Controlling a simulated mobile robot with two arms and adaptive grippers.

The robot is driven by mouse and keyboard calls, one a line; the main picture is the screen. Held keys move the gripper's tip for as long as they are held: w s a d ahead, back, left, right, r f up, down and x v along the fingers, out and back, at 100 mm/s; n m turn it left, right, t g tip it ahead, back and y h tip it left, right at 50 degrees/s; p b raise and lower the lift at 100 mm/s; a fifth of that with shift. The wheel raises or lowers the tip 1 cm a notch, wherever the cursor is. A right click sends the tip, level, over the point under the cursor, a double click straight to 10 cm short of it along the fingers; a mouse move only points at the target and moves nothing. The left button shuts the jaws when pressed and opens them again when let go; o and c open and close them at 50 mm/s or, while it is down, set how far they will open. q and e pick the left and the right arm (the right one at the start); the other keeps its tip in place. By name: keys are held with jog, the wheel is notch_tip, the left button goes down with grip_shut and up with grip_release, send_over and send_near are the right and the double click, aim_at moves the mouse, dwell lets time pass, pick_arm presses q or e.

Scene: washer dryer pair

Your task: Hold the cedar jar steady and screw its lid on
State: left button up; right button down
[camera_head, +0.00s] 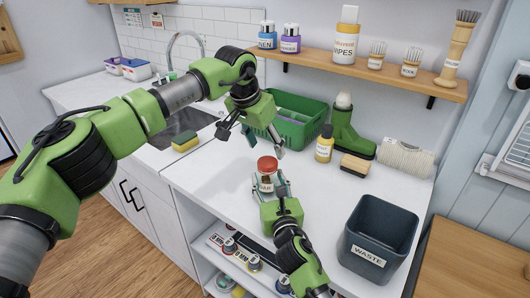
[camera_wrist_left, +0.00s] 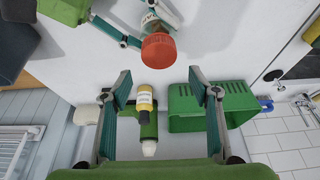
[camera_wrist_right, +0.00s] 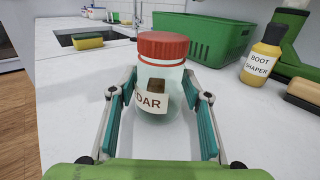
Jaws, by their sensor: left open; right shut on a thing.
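The cedar jar (camera_wrist_right: 157,88) is clear glass with a cream label and stands upright on the white counter. It also shows in the head view (camera_head: 265,181). Its red lid (camera_wrist_right: 163,45) sits on top of the jar mouth; I cannot tell how tightly. The lid also shows in the head view (camera_head: 267,163) and the left wrist view (camera_wrist_left: 158,48). My right gripper (camera_wrist_right: 159,101) is shut on the jar's body, one finger on each side. My left gripper (camera_head: 251,141) is open and empty, above and behind the lid, apart from it.
A green basket (camera_head: 301,126) stands behind the jar, with a boot shaper bottle (camera_head: 324,146), a green boot (camera_head: 350,133) and a brush (camera_head: 355,165) to its right. A waste bin (camera_head: 378,238) stands at the front right. A yellow sponge (camera_head: 185,145) lies by the sink.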

pick_arm(q)
jog(key=shift+o, duration=0.5)
jog(key=o, duration=0.5)
jog(key=v, duration=1.2)
jog(key=shift+w, duration=0.1)
pick_arm(e)
jog(key=c, duration=1)
grip_release()
jog(key=shift+c, duration=0.2)
